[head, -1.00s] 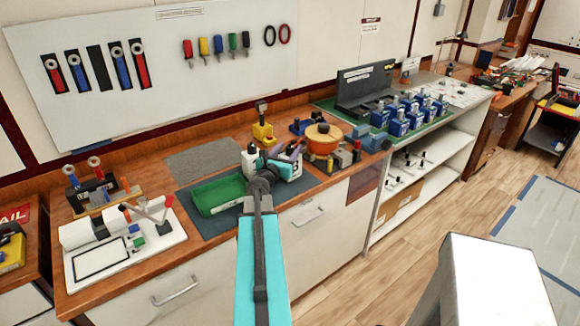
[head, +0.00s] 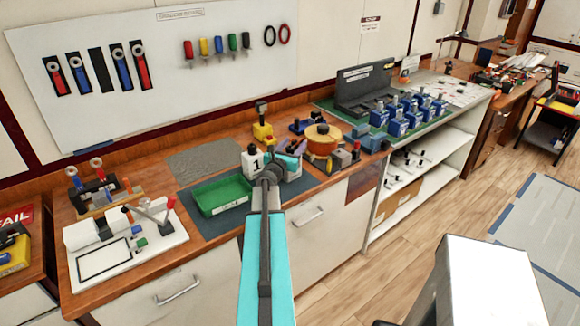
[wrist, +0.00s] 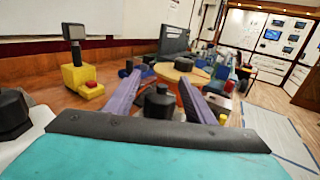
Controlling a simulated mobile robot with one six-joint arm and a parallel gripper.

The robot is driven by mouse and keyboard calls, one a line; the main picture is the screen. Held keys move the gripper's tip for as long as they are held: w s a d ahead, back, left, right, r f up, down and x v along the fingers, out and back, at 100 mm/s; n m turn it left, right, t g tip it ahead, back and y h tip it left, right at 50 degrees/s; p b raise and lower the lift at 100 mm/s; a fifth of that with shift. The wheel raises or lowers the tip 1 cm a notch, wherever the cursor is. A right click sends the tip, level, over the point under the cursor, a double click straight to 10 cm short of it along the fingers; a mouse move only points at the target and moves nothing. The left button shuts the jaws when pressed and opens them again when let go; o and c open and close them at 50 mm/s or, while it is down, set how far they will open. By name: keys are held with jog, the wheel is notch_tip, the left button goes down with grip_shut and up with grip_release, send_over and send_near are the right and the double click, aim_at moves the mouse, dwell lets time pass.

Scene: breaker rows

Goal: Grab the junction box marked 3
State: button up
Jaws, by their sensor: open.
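A white junction box marked 1 (head: 251,168) stands at the right end of the green tray. Just right of it is another white box (head: 294,174), mostly hidden behind my arm and gripper; I cannot read its number. My gripper (head: 292,150) is over this second box. In the wrist view its two purple fingers are apart, with a black knob (wrist: 158,101) between them; whether they touch it I cannot tell. Another black knob (wrist: 12,110) on a white body shows at the left edge of that view. No mark 3 is readable now.
The green tray (head: 221,197) lies on a dark mat left of the boxes. A yellow device (head: 263,131) stands behind. An orange round-topped object (head: 322,142) and small parts crowd the right side. Blue breakers (head: 398,122) stand farther right. A grey mat (head: 205,158) is clear.

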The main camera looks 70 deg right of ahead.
dwell(0.3)
grip_shut()
jog(key=shift+r, duration=0.1)
dwell(0.4)
notch_tip(320, 180, up, 18)
dwell(0.9)
dwell(0.5)
